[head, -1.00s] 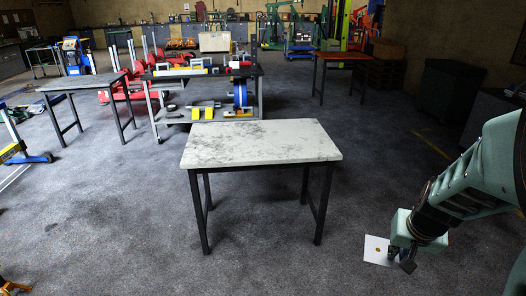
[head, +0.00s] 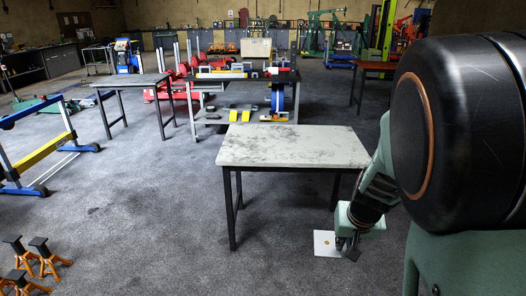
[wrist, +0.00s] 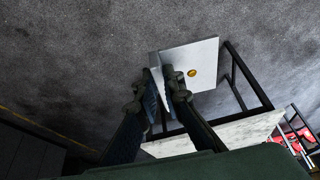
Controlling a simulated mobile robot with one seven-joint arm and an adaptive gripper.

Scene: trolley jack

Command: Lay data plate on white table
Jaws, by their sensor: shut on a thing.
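The data plate (head: 325,243) is a thin white square with a small gold spot. My gripper (head: 346,243) is shut on its edge and holds it in the air, to the front right of the white table. In the wrist view the data plate (wrist: 198,62) sticks out between the fingertips of my gripper (wrist: 163,80). The white table (head: 285,147) has a pale, grey-streaked top and dark legs, and its top is bare. In the wrist view part of the white table (wrist: 245,132) shows below the plate, apart from it. My arm hides the table's right front corner.
A shelf trolley (head: 245,95) with tools stands behind the white table. A grey table (head: 130,80) is at the back left. Orange jack stands (head: 40,258) and a blue and yellow frame (head: 42,152) are at the left. The floor in front is clear.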

